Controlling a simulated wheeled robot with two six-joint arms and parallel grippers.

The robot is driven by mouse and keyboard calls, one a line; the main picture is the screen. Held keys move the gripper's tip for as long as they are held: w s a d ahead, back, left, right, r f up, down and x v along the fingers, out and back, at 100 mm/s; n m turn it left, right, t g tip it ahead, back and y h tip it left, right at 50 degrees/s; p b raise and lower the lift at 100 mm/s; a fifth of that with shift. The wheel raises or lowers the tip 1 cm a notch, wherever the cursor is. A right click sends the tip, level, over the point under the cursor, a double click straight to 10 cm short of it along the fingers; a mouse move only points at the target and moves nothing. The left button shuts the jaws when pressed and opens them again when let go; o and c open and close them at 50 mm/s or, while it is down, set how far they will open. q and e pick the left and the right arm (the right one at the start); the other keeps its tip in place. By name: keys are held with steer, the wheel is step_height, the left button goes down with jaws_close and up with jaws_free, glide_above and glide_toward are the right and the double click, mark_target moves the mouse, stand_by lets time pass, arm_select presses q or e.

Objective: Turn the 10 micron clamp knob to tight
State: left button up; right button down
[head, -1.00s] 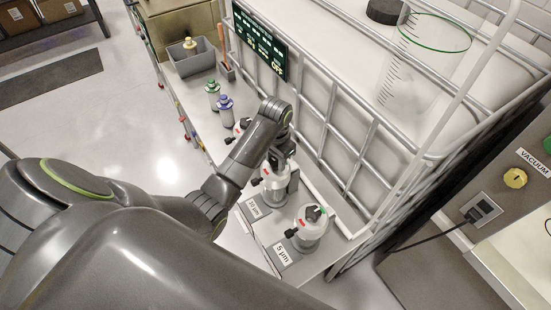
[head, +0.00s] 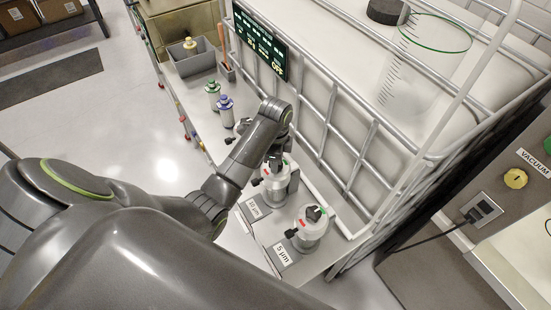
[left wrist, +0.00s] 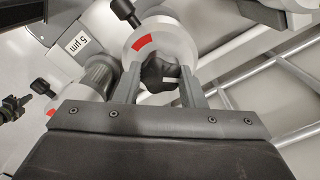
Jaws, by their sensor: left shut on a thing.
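The 10 µm housing (head: 273,193) is a pale clamp unit beside its "10 µm" label (head: 254,208). Its top carries a red mark and a black side lever, which also shows in the left wrist view (left wrist: 124,10). My left gripper (left wrist: 160,88) has one finger on each side of its black lobed knob (left wrist: 160,68) and is shut on it. The red mark (left wrist: 143,42) lies beyond the knob, off its outer side. In the head view my left wrist (head: 276,112) hides most of the gripper, and the knob's exact angle is unclear. My right gripper is not in view.
The 5 µm housing (head: 311,232) stands close by, nearer the front. Blue-capped (head: 225,110) and green-capped (head: 212,95) bottles stand farther back. A caged white tank (head: 345,75) borders the bench on the right. A dark object (left wrist: 12,108) at the wrist view's left edge is unclear.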

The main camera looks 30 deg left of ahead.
arm_select(q)
steer(key=m, duration=0.5)
steer(key=shift+m, duration=2.5)
steer(key=o, duration=1)
